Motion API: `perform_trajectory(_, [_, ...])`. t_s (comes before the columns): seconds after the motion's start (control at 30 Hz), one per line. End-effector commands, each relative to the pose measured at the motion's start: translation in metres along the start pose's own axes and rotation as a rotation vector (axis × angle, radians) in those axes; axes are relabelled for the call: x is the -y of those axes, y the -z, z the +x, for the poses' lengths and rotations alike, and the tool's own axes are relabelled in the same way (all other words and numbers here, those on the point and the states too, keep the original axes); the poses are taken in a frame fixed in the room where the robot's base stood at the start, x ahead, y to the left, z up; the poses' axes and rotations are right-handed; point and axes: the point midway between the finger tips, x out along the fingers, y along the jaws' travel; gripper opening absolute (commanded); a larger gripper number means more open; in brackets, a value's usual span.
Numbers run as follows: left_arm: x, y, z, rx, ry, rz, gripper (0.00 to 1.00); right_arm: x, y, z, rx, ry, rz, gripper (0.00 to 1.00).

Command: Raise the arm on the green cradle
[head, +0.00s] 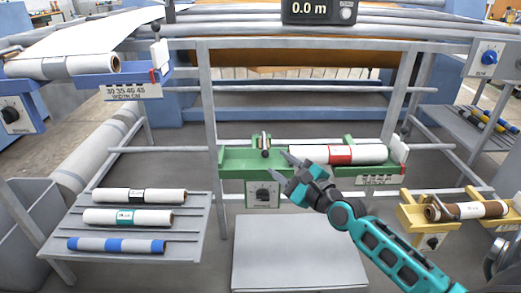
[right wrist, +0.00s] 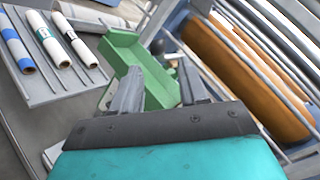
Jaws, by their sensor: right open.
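The green cradle (head: 232,160) is on the frame's middle crossbar, with a dial on its front. A white roll with a red band (head: 341,155) lies on its right part. A short metal arm with a dark ball knob (head: 265,153) is at its left part; its exact angle is hard to tell. My right gripper (head: 281,163) is open and empty, just right of and in front of the knob. In the right wrist view the green cradle (right wrist: 122,50) and the dark knob (right wrist: 157,47) show beyond the open fingers (right wrist: 158,88). My left gripper is not in view.
A grey rack (head: 190,235) with several rolls stands at left. A blue cradle (head: 150,88) holds a white roll at upper left. A yellow cradle (head: 415,215) with a brown roll is at right. A grey platform (head: 300,255) lies below the green cradle.

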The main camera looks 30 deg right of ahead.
Motion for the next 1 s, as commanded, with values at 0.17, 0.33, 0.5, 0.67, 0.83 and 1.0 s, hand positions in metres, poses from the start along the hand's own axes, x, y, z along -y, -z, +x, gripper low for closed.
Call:
perform_trajectory(0.17, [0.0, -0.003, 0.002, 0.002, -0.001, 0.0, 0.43, 0.0, 0.0, 0.032, 0.002, 0.002, 0.001, 0.43])
perform_trajectory(0.33, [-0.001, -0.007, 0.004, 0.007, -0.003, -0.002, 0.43, -0.001, 0.0, 0.059, 0.001, 0.001, 0.0, 0.43])
perform_trajectory(0.5, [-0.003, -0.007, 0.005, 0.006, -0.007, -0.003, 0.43, -0.001, 0.0, 0.079, 0.0, 0.0, -0.002, 0.43])
perform_trajectory(0.67, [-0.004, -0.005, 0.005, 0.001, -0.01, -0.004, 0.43, -0.001, 0.0, 0.087, 0.0, -0.001, -0.002, 0.43])
perform_trajectory(0.83, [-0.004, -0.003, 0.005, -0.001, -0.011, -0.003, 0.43, -0.001, 0.0, 0.089, 0.0, -0.002, -0.001, 0.43])
perform_trajectory(1.0, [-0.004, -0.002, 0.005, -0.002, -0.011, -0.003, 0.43, -0.001, 0.0, 0.089, 0.0, -0.002, -0.001, 0.41])
